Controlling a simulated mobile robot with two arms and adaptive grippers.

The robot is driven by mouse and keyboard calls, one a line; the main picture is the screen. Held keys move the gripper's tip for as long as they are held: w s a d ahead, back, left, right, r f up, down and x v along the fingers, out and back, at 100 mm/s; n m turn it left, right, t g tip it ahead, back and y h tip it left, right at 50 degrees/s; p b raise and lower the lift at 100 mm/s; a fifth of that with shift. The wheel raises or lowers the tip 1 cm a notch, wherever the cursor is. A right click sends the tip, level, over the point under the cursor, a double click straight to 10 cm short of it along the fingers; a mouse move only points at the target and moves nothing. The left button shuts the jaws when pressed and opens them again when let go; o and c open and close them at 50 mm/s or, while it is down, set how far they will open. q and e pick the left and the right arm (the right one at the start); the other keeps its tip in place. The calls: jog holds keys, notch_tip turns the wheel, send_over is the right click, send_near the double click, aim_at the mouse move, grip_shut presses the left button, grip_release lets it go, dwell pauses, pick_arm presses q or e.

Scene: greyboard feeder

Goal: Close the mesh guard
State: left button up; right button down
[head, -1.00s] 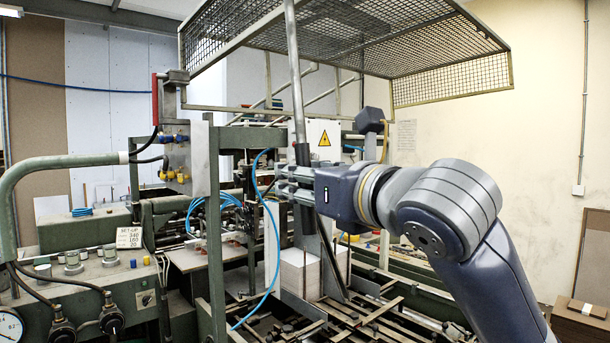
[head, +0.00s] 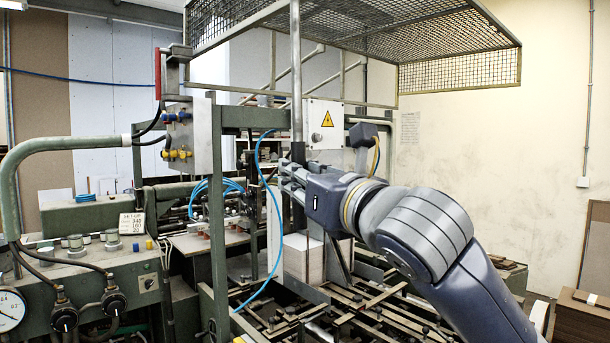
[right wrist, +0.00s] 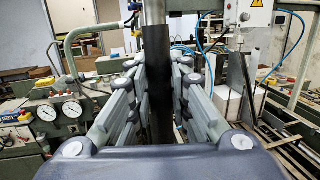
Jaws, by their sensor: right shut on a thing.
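The mesh guard (head: 350,22) is a wire-mesh hood in a pale metal frame. It stands raised over the machine at the top of the head view. A steel pole (head: 297,75) hangs down from the guard's near side and ends in a dark sleeve, which fills the middle of the right wrist view (right wrist: 158,85). My right gripper (head: 288,180) is shut around this sleeve, with its fingers on either side in the right wrist view. My left gripper is not in view.
A green post (head: 217,220) and a switch box (head: 187,140) stand left of the pole. A box with a yellow warning sign (head: 326,119) is behind it. White board stacks (head: 303,258) and slatted rails lie below. A blue hose (head: 272,230) hangs close by.

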jog(key=w+a+f+t+b, duration=0.1)
jog(key=w+a+f+b, duration=0.1)
jog(key=f+b, duration=0.4)
jog(key=w+a+f+t+b, duration=0.1)
jog(key=w+a+f+b, duration=0.2)
jog(key=w+f+b, duration=0.2)
jog(key=w+a+f+m+t+y+b, duration=0.1)
jog(key=w+a+f+t+b, duration=0.1)
jog(key=f+b, duration=0.7)
notch_tip(320, 180, down, 2)
jog(key=shift+w+a, duration=0.45)
jog(key=shift+w, duration=0.55)
